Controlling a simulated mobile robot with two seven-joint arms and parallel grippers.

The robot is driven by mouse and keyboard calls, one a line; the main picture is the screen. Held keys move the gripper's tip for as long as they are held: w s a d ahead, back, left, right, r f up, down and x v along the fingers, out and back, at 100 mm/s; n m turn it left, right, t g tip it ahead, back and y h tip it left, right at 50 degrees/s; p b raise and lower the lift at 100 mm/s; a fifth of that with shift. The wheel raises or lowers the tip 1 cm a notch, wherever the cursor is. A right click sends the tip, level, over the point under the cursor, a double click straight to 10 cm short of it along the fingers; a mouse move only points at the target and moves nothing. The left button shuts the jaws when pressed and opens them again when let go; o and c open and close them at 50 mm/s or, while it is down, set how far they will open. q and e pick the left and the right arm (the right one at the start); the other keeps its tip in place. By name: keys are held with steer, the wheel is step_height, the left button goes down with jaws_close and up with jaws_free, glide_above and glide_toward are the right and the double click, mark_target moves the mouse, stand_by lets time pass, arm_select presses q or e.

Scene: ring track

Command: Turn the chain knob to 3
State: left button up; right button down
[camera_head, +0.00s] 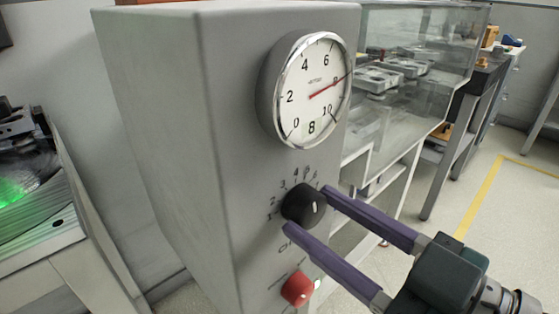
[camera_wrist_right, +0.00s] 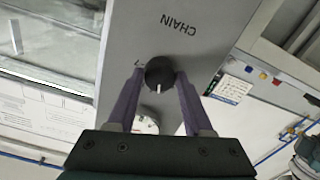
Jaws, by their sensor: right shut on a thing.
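The chain knob (camera_head: 304,204) is a round black knob on the grey panel, with small numbers in an arc around it. It also shows in the right wrist view (camera_wrist_right: 159,73), with a short white mark pointing down the picture, away from the upside-down word CHAIN. I cannot tell which number the mark meets. My right gripper (camera_head: 308,209) has its purple fingers on opposite sides of the knob, shut on it; in the wrist view the gripper (camera_wrist_right: 160,76) shows the same. My left gripper is not in view.
A round white gauge (camera_head: 312,90) with a red needle near its right side is above the knob. A red knob (camera_head: 297,289) is below. A glass-walled case (camera_head: 410,60) stands behind at right. A machine with green light (camera_head: 25,185) is at left.

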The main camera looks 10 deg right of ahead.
steer(key=shift+n+p, duration=0.4)
steer(key=shift+n, duration=0.8)
steer(key=shift+c, duration=1.5)
jaws_free()
steer(key=v, duration=1)
